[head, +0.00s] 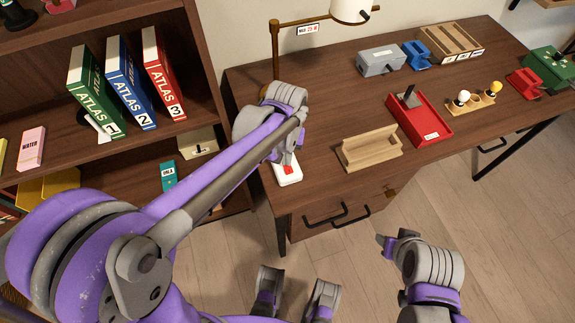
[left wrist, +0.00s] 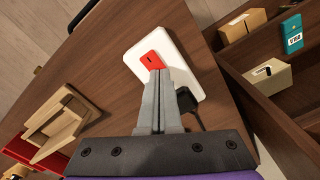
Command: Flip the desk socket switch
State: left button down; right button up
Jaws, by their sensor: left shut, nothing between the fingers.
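The desk socket is a white block (head: 293,180) at the front left corner of the brown desk, with a red rocker switch (head: 289,170) on top. It also shows in the left wrist view as a white block (left wrist: 178,45) with the red switch (left wrist: 151,62). A black plug (left wrist: 187,100) with a cord is at its side. My left gripper (left wrist: 158,74) is shut and empty, its tips right at the switch's lower edge and covering part of it; contact cannot be told. It reaches down to the socket in the head view (head: 289,158). My right gripper (head: 385,243) is low, away from the desk, its jaws unclear.
A lamp (head: 275,50) stands behind my left wrist. An open wooden tray (head: 372,149) and a red box with a lever (head: 425,128) lie to the right on the desk. A bookshelf (head: 205,60) stands close on the left.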

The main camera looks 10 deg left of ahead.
pick_arm(q)
notch_tip(320, 180, up, 7)
jog(key=p, duration=0.5)
pick_arm(e)
jog(key=r, duration=0.5)
jog(key=shift+w+r, duration=0.2)
jog(key=shift+w, duration=0.15)
pick_arm(q)
jog(key=s+a+r+t+p, duration=0.2)
jog(key=s+a, duration=0.1)
jog(key=s, duration=0.4)
jog(key=s+a+r+t+p, duration=0.2)
jog(key=s+a+t, duration=0.1)
jog(key=s, duration=0.4)
jog(key=shift+a+r+m, duration=0.25)
jog(key=shift+a+m, duration=0.05)
jog(key=shift+m, duration=0.1)
pick_arm(e)
jog(key=r, duration=0.2)
jog(key=w+r, duration=0.1)
jog(key=r, duration=0.2)
pick_arm(q)
jog(key=shift+s, duration=0.1)
pick_arm(e)
jog(key=shift+c, duration=0.2)
